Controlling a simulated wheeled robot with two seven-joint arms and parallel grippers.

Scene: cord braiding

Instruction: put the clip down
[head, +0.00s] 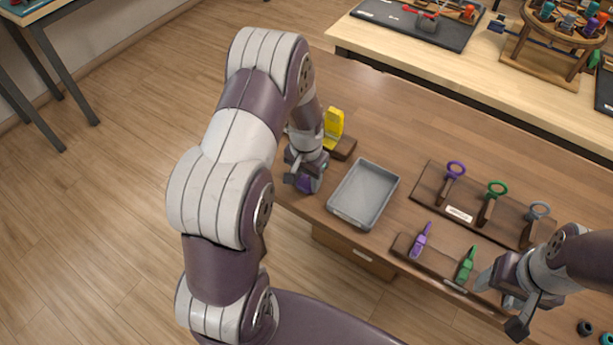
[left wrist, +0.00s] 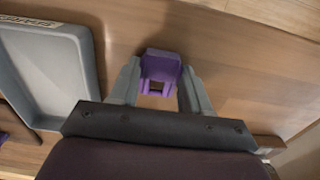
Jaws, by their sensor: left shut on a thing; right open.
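My left gripper (head: 304,181) is shut on a purple clip, which shows as a small purple patch (head: 306,185) at its fingertips in the head view. The clip shows more clearly in the left wrist view (left wrist: 160,66), between the two grey fingers, over bare wooden table. I cannot tell whether it touches the table. The left gripper is just left of the grey tray (head: 337,211). My right gripper (head: 501,303) is open at the lower right, close to the small front rack, with nothing seen between its fingers.
The grey tray looks empty. A yellow clip (head: 334,123) stands on a wooden block behind the left gripper. The front rack (head: 440,267) holds a purple and a green tool; a rack (head: 480,220) behind it holds ring-handled tools. Bare table (head: 400,135) lies behind the tray.

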